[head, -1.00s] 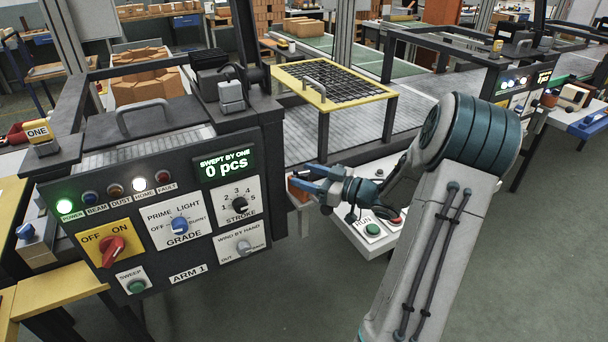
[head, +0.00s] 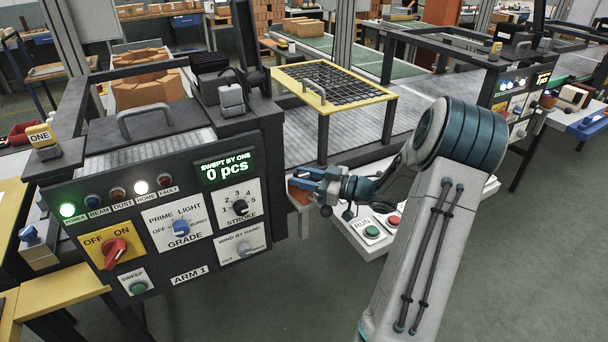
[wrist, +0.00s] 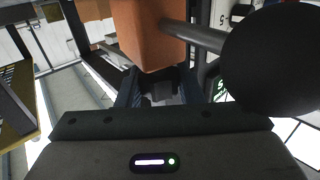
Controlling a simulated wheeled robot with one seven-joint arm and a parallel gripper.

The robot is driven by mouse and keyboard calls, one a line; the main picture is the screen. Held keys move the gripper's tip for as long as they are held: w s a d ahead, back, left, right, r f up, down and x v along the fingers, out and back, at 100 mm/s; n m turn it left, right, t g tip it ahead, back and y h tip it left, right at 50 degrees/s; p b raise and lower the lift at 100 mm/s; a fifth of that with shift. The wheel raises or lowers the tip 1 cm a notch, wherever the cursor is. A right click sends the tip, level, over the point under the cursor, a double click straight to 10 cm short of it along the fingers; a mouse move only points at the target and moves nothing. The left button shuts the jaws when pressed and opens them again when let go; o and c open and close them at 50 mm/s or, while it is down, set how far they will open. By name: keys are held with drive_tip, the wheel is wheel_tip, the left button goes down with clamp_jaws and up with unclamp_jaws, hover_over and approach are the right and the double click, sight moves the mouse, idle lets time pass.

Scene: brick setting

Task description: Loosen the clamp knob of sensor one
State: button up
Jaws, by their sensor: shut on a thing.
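The yellow ONE tag (head: 40,135) stands on the machine's far left corner. A blue knob (head: 28,233) sits below it at the left edge. My gripper (head: 308,182) is far from both, at the machine's right end. Its blue fingers lie against a small orange block (head: 299,194). In the wrist view the orange block (wrist: 150,38) covers the fingertips, and a grey rod (wrist: 195,36) runs from it to a large black ball (wrist: 275,62). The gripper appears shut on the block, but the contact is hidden. I cannot make out which part is sensor one's clamp knob.
The control panel (head: 160,215) faces me left of the gripper. A white box with RUN buttons (head: 372,231) lies just below and right of it. A yellow-framed grid guard (head: 335,85) stands behind over the conveyor. The grey floor in front is open.

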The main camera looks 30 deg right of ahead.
idle(0.3)
drive_tip(key=o, duration=1)
drive_tip(key=shift+c, duration=0.2)
drive_tip(key=v, duration=1.4)
drive_tip(key=shift+b, duration=0.4)
drive_tip(key=shift+w, duration=0.2)
